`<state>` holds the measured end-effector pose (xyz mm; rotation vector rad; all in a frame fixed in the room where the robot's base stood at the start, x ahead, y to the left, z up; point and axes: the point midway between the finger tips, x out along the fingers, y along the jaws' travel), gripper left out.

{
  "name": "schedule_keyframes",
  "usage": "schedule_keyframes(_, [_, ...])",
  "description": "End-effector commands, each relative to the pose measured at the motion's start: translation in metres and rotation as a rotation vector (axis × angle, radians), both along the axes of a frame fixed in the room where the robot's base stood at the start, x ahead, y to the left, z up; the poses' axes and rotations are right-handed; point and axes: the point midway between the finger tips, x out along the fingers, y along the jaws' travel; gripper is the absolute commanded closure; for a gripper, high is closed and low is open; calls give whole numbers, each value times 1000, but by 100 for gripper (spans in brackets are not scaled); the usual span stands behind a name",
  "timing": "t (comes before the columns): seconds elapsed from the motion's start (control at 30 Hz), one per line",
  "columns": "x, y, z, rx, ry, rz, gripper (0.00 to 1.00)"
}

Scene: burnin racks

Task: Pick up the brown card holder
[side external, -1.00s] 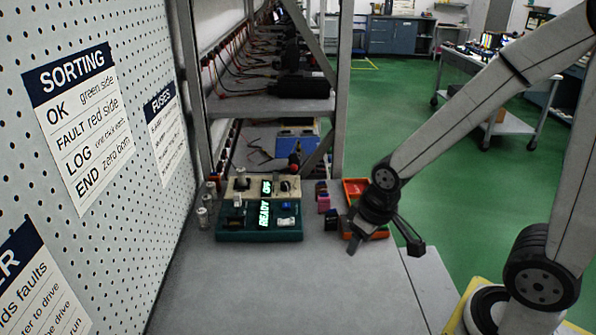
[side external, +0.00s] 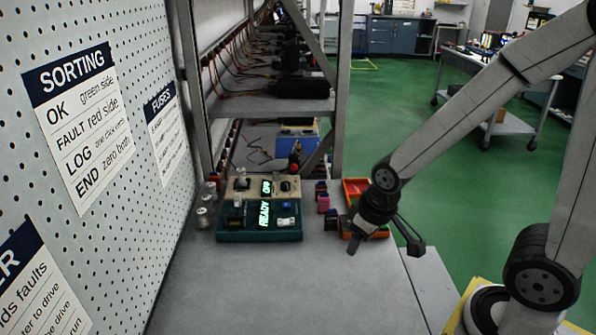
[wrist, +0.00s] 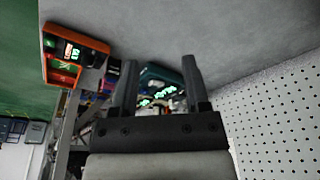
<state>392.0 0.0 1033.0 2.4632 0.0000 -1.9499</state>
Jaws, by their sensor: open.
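I cannot clearly make out a brown card holder. A group of small coloured blocks, with a pink one (side external: 323,204) among them, stands right of the teal box; they are too small to tell apart. In the wrist view these blocks (wrist: 108,78) are partly hidden by a finger. My gripper (wrist: 159,62) is open and empty, its two fingers apart, with the teal box in the gap beyond them. In the side view my gripper (side external: 353,244) points down in front of the orange tray, right of the blocks, and partly hides the tray.
The teal box (side external: 260,236) with a lit READY display stands on the grey bench, a beige device (side external: 236,186) behind it. The orange tray (wrist: 48,58) holds small items. A pegboard wall borders the left; a rack post (side external: 343,95) rises behind. The front bench is clear.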

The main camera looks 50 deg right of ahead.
Motion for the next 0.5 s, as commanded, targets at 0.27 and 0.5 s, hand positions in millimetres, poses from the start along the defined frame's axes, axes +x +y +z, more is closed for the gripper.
schedule_keyframes(0.27, [0, 0, 0, 0, 0, 0, 6])
schedule_keyframes(0.5, [0, 0, 0, 0, 0, 0, 6])
